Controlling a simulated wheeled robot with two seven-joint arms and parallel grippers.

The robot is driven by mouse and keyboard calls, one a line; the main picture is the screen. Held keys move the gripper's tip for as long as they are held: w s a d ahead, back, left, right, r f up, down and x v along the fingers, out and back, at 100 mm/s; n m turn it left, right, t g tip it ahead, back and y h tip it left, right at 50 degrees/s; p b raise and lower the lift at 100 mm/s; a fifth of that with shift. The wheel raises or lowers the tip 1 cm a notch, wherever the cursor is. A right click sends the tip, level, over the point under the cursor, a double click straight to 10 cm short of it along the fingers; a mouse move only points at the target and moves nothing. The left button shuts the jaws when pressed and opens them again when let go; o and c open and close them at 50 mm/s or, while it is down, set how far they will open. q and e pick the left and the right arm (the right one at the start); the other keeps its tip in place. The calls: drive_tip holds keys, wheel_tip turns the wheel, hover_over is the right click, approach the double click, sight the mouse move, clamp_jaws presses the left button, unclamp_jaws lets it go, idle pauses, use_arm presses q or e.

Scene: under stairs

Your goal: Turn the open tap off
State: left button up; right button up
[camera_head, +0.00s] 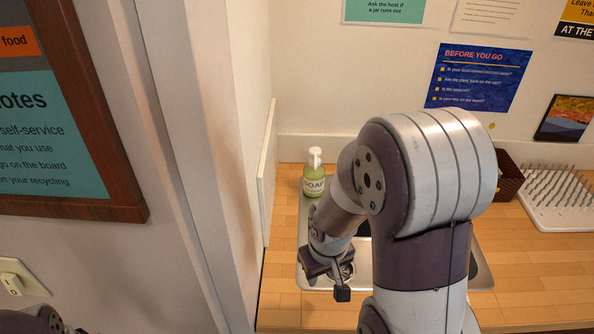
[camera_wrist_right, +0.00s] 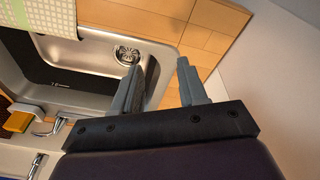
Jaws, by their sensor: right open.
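The steel sink (camera_head: 481,272) is set in the wooden counter, and my right arm covers much of it. In the right wrist view the sink (camera_wrist_right: 90,52) shows its round drain (camera_wrist_right: 127,55). A curved chrome piece (camera_wrist_right: 50,128), which looks like part of the tap, stands at the lower left there. Its handle position and any running water cannot be made out. The tap is hidden behind my arm in the head view. My right gripper (camera_wrist_right: 158,68) is open and empty, over the sink corner by the drain, apart from the chrome piece. My left gripper is not in view.
A soap bottle (camera_head: 314,180) stands behind the sink near the left wall panel (camera_head: 267,175). A brown basket (camera_head: 509,178) and white drying rack (camera_head: 560,200) stand at right. A yellow sponge (camera_wrist_right: 18,120) and patterned cloth (camera_wrist_right: 52,14) are by the sink.

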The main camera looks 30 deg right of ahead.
drive_tip(key=w+d+f+n+t+h+b, duration=0.1)
drive_tip(key=w+d+f+n+t+b, duration=0.2)
drive_tip(key=d, duration=0.5)
drive_tip(key=w+d+f+n+t+h+b, duration=0.1)
drive_tip(key=w+d+f+n+t+b, duration=0.15)
drive_tip(key=w+d, duration=0.45)
drive_tip(key=w+d+f+n+t+h+b, duration=0.1)
drive_tip(key=w+d+f+n+t+b, duration=0.15)
drive_tip(key=d, duration=0.65)
drive_tip(key=w+r+n+t+y, duration=0.2)
drive_tip(key=w+r+n+t, duration=0.35)
drive_tip(key=n, duration=0.35)
drive_tip(key=p+x, duration=0.1)
drive_tip(key=x, duration=0.2)
drive_tip(key=p+x, duration=0.1)
drive_tip(key=x, duration=0.3)
drive_tip(key=d+x, duration=0.1)
drive_tip(key=x, duration=0.2)
drive_tip(key=shift+w+d+f+p, duration=0.1)
drive_tip(key=shift+w+f+p, duration=0.05)
drive_tip(key=shift+f+p, duration=0.2)
drive_tip(key=shift+w+f, duration=0.15)
drive_tip(key=shift+w, duration=0.55)
clamp_jaws()
